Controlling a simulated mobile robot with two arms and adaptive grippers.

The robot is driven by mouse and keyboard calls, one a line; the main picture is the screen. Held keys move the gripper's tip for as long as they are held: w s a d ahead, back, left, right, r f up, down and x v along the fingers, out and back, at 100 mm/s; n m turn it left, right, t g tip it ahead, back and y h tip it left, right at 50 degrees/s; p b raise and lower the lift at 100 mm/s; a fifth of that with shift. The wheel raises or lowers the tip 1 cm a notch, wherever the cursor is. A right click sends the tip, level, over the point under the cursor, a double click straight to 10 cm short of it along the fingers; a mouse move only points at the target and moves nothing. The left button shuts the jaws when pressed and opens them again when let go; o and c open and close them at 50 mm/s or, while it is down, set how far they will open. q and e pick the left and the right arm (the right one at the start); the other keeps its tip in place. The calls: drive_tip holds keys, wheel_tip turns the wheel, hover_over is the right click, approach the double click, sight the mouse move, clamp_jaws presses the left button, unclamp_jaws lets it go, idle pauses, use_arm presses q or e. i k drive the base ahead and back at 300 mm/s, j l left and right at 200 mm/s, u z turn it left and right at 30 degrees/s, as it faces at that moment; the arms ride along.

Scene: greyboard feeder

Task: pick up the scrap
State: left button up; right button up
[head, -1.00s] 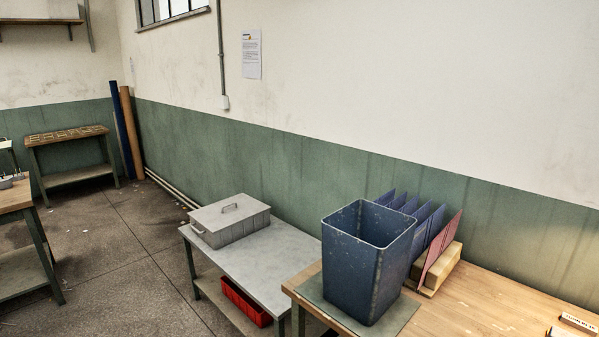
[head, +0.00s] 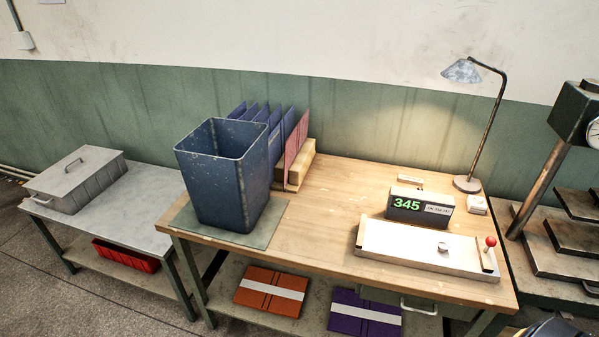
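I cannot make out any piece that is clearly scrap in the head view. A tall dark blue bin (head: 212,185) stands upright on a green-grey mat (head: 262,222) at the left end of the wooden workbench (head: 335,205); the bottom of its inside is hidden. A pale flat feeder (head: 420,252) with a small light knob-like piece (head: 443,248) and a red-balled lever (head: 490,243) lies at the bench's front right.
Blue and pink boards (head: 297,142) stand in a wooden rack behind the bin. A counter reading 345 (head: 407,205) and a lamp (head: 467,184) stand at right. A grey lidded box (head: 75,178) sits on a metal table at left. Orange (head: 270,290) and purple folders (head: 363,315) lie below. The bench's middle is clear.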

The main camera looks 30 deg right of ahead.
sight(441, 245)
drive_tip(key=z, duration=2)
drive_tip(key=i+j+z, duration=0.15)
drive_tip(key=j+z, duration=0.7)
drive_tip(key=j, duration=0.2)
drive_tip(key=j+z, duration=0.4)
drive_tip(key=j, duration=0.2)
